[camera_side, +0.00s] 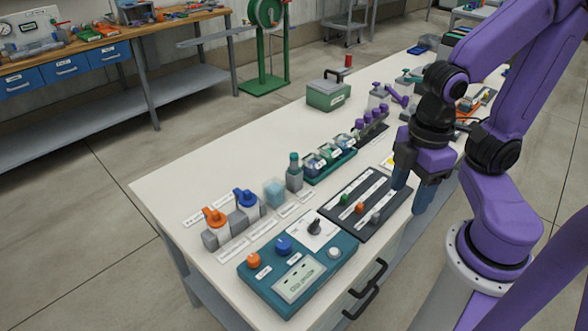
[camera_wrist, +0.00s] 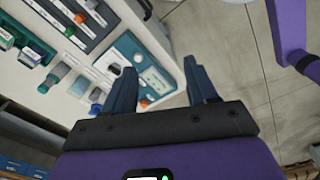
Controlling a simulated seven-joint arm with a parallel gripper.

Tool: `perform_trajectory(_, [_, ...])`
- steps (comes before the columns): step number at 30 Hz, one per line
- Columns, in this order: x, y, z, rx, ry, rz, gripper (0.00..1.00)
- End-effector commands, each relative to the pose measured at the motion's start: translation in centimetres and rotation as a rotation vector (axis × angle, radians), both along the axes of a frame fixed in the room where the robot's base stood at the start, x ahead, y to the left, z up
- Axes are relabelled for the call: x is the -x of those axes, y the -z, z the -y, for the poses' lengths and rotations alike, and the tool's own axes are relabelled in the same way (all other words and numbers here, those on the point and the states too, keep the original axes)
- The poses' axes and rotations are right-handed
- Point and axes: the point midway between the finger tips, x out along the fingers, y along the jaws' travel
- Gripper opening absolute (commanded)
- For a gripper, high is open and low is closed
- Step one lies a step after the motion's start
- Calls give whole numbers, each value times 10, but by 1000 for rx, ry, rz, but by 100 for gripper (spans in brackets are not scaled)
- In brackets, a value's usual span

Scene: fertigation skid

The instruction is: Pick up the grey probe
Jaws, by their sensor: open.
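I cannot pick out a grey probe with certainty. A small grey piece (camera_side: 376,218) sits on the dark slotted panel (camera_side: 345,222), beside an orange piece (camera_side: 360,208) and a green piece (camera_side: 345,198). The wrist view shows the grey piece (camera_wrist: 91,4) near the top edge, with the orange piece (camera_wrist: 80,18) below it. My gripper (camera_side: 409,200) hangs off the right end of the panel, near the table's front edge. Its blue fingers are apart and empty. In the wrist view my gripper (camera_wrist: 158,66) is beside the teal control box (camera_wrist: 150,97), over the table edge and floor.
The teal control box (camera_side: 297,265) with knobs is at the table's near corner. Orange (camera_side: 213,217) and blue (camera_side: 245,197) valves, a grey-green bottle (camera_side: 294,175) and a rack of clear containers (camera_side: 330,164) stand behind. The table's left back is clear.

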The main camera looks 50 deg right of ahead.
Motion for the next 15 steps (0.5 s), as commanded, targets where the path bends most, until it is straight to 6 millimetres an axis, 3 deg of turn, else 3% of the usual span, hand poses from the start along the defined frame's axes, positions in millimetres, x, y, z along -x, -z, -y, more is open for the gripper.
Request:
perform_trajectory(5, [-6, -1, -3, 1, -4, 0, 57])
perform_trajectory(8, [-21, -4, -10, 4, -22, 1, 57])
perform_trajectory(15, [-92, -13, -29, 13, -108, 3, 57])
